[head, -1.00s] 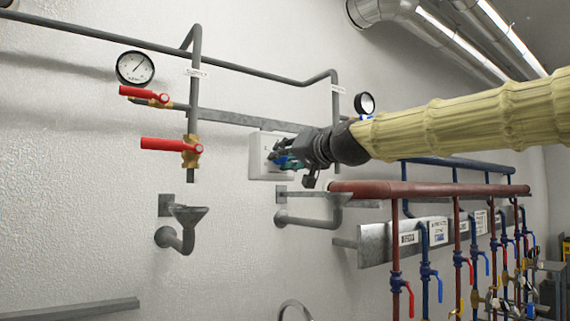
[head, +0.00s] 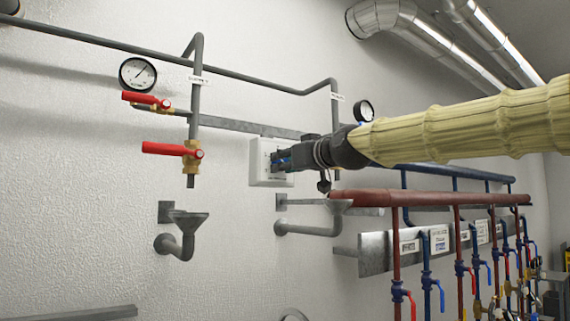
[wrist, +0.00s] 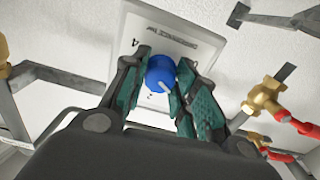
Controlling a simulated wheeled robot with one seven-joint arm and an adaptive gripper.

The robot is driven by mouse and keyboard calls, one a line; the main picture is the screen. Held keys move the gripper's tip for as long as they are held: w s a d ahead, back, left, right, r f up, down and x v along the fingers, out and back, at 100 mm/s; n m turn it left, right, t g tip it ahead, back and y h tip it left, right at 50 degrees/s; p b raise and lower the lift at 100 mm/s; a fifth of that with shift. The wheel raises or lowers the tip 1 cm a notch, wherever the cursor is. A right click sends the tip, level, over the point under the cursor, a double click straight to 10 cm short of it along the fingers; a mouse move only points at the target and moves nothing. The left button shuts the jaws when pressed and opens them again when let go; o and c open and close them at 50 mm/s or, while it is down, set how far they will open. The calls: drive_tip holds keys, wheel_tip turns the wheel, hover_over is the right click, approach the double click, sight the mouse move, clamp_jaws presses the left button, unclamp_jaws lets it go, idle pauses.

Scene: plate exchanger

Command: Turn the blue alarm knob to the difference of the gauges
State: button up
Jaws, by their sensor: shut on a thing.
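The blue alarm knob (wrist: 160,74) sits on a white panel (wrist: 186,35) on the wall, with a light pointer mark on its lower right in the wrist view. My gripper (wrist: 158,80) is shut on the knob, with teal pads on both sides. The panel also shows in the head view (head: 257,165), with my gripper (head: 277,161) in front and hiding much of its face. One round gauge (head: 138,74) is at the left on the pipe. A second gauge (head: 364,110) is beyond my arm. Their readings are too small to tell.
Red-handled valves (head: 172,149) hang under the left gauge. Grey drain funnels (head: 188,217) stand out from the wall below. A thick red pipe (head: 430,193) and several valves lie below my arm at right. The wall at lower left is mostly clear.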

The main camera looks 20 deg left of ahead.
drive_tip(key=shift+a+f, duration=0.1)
drive_tip(key=shift+f, duration=0.2)
drive_tip(key=o, duration=1)
drive_tip(key=shift+r, duration=0.1)
drive_tip(key=shift+r, duration=0.1)
drive_tip(key=v, duration=1.2)
